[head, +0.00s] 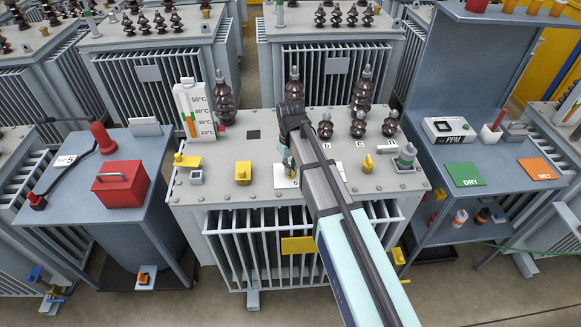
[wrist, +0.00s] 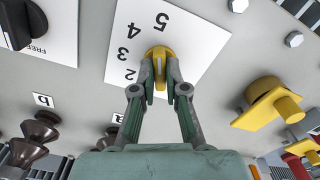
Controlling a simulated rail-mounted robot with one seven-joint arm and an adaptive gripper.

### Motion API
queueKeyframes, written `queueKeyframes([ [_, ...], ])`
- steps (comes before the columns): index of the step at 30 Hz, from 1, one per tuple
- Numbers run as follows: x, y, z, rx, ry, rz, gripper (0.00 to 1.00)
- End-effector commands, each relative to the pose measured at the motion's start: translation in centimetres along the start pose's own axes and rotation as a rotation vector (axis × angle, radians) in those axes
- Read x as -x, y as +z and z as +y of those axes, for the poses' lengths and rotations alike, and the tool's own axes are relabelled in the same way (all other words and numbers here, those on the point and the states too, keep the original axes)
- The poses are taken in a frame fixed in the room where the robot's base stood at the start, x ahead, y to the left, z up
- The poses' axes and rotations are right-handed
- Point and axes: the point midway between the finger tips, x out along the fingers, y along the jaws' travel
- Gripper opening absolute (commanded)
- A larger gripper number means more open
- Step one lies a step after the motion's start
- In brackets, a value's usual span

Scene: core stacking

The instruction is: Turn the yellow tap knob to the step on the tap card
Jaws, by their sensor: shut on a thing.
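The yellow tap knob (wrist: 157,54) sits on a white dial plate (wrist: 190,45) printed with the numbers 2, 3, 4 and 5. The plate's edge also shows on the transformer lid in the head view (head: 279,183). My gripper (wrist: 159,88) is shut on the knob, one finger on each side. In the head view my gripper (head: 287,165) and arm hide the knob. I cannot tell which number the knob points at. A small white card (head: 66,160) on the left bench seems to read "TAP 5", though its print is tiny.
Brown bushings (head: 325,127) stand behind and right of my gripper on the lid. A yellow valve (wrist: 268,103) is right of the knob in the wrist view; a black knob (wrist: 22,22) is left. A red toolbox (head: 120,186) sits on the left bench.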

Motion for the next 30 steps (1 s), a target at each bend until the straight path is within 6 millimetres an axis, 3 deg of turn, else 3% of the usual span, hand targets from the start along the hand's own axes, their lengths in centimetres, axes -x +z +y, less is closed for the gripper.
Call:
queueKeyframes([
  [21,-0.08,0.09,-0.02,-0.087,-0.001,-0.002,0.00],
  [22,-0.08,0.09,-0.02,-0.087,-0.001,-0.002,0.19],
  [24,-0.08,0.09,-0.02,-0.086,-0.001,-0.002,0.38],
  [30,-0.04,0.05,-0.01,-0.085,0.000,-0.001,0.38],
])
